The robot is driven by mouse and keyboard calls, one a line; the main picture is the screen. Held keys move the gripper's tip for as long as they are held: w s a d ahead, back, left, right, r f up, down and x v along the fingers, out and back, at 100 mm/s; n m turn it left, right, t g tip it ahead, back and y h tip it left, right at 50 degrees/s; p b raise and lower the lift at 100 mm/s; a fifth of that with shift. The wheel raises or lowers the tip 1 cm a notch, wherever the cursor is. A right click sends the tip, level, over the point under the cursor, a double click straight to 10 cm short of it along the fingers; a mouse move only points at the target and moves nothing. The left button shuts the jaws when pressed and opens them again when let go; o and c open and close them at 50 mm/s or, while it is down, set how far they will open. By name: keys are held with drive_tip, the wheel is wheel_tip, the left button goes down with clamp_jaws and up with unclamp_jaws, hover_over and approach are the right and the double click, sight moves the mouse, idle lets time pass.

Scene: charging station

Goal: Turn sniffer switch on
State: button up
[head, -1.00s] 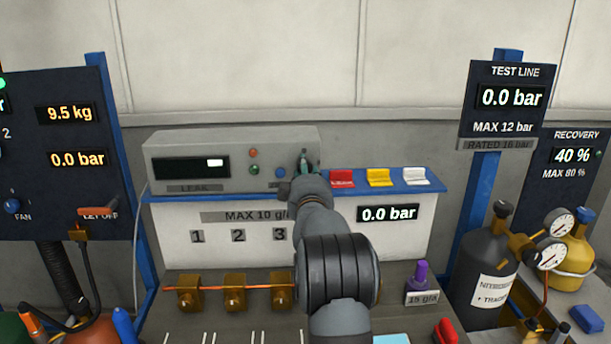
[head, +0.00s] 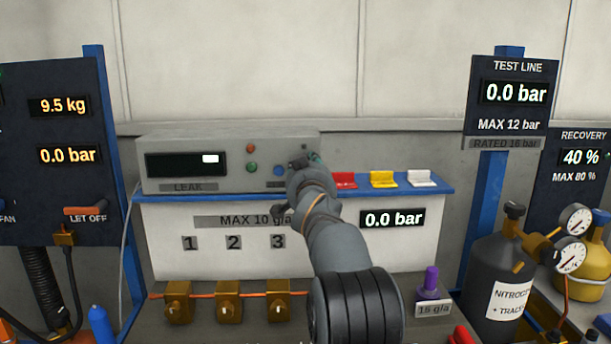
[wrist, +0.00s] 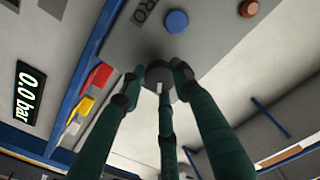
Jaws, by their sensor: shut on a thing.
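The grey leak detector box (head: 165,187) stands on the blue shelf, with a dark display showing a small white block. A round dark grey knob (wrist: 160,75) with a pale mark sits on its front, seen in the wrist view and hidden behind my arm in the head view; I take it for the sniffer switch. My gripper (wrist: 158,80) has its green fingers closed around this knob. In the head view my gripper (head: 308,160) is at the box's right end, mostly covered by my wrist.
A blue button (head: 279,170) sits just left of the gripper, and it shows close to the fingers in the wrist view (wrist: 176,21). Red (head: 344,180), yellow (head: 383,179) and white (head: 419,178) switches stand on the shelf to the right. Brass valves (head: 228,302) are below.

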drive_tip(key=shift+d+r+m+b, duration=0.15)
drive_tip(key=shift+m+b, duration=0.1)
drive_tip(key=shift+m, duration=0.9)
drive_tip(key=shift+a+r+m+b, duration=0.1)
drive_tip(key=shift+r+m+b, duration=0.1)
drive_tip(key=shift+m, duration=1)
drive_tip(key=shift+d+r+m+b, duration=0.15)
drive_tip(key=shift+m+b, duration=0.1)
drive_tip(key=shift+m, duration=0.9)
drive_tip(key=o, duration=0.8)
drive_tip(key=shift+c, duration=0.2)
drive_tip(key=o, duration=0.4)
drive_tip(key=shift+f, duration=0.3)
drive_tip(key=shift+a, duration=0.1)
